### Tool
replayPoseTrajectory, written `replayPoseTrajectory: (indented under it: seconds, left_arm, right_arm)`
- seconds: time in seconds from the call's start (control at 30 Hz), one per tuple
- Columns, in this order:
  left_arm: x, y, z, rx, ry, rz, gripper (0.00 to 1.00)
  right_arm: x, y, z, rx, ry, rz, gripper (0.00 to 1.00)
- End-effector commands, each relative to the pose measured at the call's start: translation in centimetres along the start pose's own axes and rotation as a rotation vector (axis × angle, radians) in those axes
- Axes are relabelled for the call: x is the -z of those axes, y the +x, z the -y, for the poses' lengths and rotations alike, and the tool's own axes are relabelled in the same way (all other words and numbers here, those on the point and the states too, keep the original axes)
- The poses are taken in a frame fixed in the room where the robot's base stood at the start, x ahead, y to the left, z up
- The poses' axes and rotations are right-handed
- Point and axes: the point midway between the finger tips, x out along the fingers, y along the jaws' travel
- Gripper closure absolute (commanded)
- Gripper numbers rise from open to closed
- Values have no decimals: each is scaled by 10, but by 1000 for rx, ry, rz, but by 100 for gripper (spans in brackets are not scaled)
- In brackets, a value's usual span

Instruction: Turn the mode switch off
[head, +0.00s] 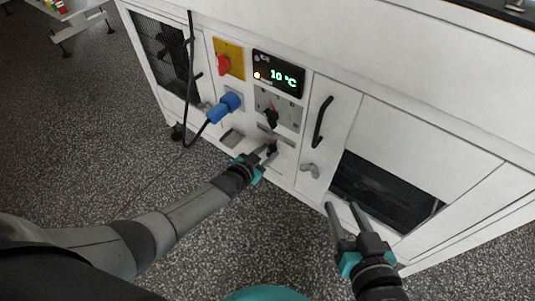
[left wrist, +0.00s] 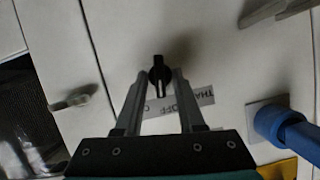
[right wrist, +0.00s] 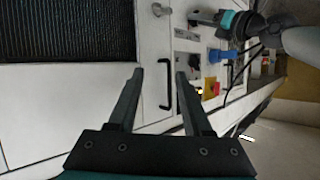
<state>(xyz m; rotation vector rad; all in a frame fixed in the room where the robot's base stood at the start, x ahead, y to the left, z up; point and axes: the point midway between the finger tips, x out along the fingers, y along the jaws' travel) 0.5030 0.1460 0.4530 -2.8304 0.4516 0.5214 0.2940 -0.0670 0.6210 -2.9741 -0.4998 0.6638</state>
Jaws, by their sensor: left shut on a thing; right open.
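The mode switch, a small black knob (left wrist: 158,76), sits on the white machine front above a label strip (left wrist: 184,103) that reads partly "THA" and "OFF". My left gripper (head: 267,152) is shut on this knob, one finger on each side, and hides part of the label. In the head view the knob (head: 272,145) is low on the front, mostly behind the fingers. A pale pointer mark shows on the knob; its exact setting is hard to read. My right gripper (head: 342,206) is open and empty before the lower right vent.
Above the mode switch are another black knob (head: 271,117) on a grey plate and a display (head: 278,74) reading 10 °C. A blue plug (head: 224,106) with a cable and a red switch (head: 223,65) are to its left. A black handle (head: 322,122) is to its right.

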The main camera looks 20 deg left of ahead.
Motion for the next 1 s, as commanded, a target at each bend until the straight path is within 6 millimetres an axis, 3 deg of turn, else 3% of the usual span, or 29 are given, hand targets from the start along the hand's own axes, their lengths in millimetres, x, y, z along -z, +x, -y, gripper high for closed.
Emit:
replayPoseTrajectory:
  seconds: [0.4,0.9,0.93,1.0]
  left_arm:
    - [0,0,1,-57,-138,0,100]
    - [0,0,1,-63,-154,-1,100]
    - [0,0,1,-63,-154,-1,61]
    - [0,0,1,-63,-154,-1,55]
  right_arm:
    - [8,-1,15,38,32,-164,50]
    - [10,-2,16,42,36,-185,50]
    - [10,-2,16,42,36,-185,50]
    - [10,-2,16,42,36,-185,50]
